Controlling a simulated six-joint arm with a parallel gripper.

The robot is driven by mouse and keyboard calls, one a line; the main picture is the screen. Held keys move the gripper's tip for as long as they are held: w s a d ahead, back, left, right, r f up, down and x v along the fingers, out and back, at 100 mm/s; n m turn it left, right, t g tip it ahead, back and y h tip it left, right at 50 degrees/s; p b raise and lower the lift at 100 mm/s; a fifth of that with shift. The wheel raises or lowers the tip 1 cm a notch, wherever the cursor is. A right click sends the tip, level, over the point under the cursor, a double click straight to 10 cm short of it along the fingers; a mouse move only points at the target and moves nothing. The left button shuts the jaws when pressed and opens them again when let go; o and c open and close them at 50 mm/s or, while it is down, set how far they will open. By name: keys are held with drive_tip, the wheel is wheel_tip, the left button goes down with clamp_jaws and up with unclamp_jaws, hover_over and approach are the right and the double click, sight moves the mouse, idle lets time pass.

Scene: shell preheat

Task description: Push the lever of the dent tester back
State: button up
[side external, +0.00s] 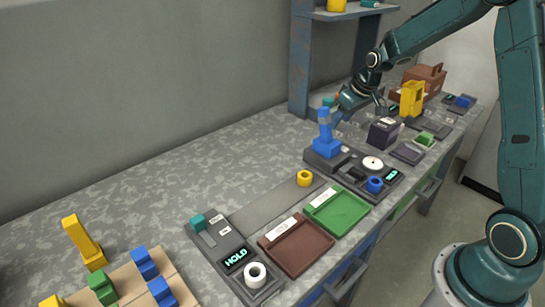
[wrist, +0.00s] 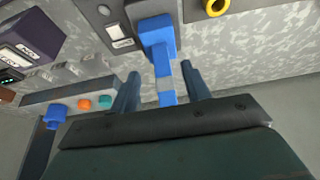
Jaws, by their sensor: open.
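A blue upright lever (side external: 324,138) stands at the back left of a dark flat device (side external: 345,168), which I take for the dent tester; no name on it is readable. The device also has a white disc (side external: 372,163), a small lit display (side external: 392,175) and a blue ring (side external: 375,185). My gripper (side external: 338,112) is at the upper part of the lever. In the wrist view my gripper (wrist: 162,76) is open, with the blue lever (wrist: 158,42) running between its two fingers. Whether a finger touches the lever cannot be told.
A second dark device (side external: 214,240) with a teal block, a HOLD display and a white ring lies front left. Brown (side external: 297,248) and green (side external: 338,211) trays and a yellow ring (side external: 304,178) lie between. A purple box (side external: 383,133) and yellow stand (side external: 411,100) are beyond. Back-left bench is clear.

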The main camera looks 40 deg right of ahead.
drive_tip(key=v, duration=1)
drive_tip(key=s+a+r, duration=0.6)
drive_tip(key=s+a, duration=0.5)
drive_tip(key=shift+s+a+r, duration=0.3)
drive_tip(key=shift+a+r, duration=0.05)
drive_tip(key=shift+a, duration=0.05)
drive_tip(key=shift+w+d, duration=0.1)
drive_tip(key=shift+w, duration=0.05)
drive_tip(key=c, duration=1)
drive_tip(key=shift+w+d+n, duration=0.1)
drive_tip(key=shift+w+n, duration=0.05)
drive_tip(key=shift+n, duration=0.35)
clamp_jaws()
drive_tip(key=w+d+f+n, duration=0.2)
drive_tip(key=w+d+n, duration=0.3)
drive_tip(key=n, duration=0.3)
drive_tip(key=w+d+f+n+g, duration=0.1)
drive_tip(key=w+d+f+n, duration=0.2)
drive_tip(key=w+d+n, duration=0.3)
drive_tip(key=n, duration=0.3)
drive_tip(key=shift+w+d+f+g, duration=0.15)
drive_tip(key=shift+d+f+g, duration=0.1)
drive_tip(key=shift+d+g, duration=0.05)
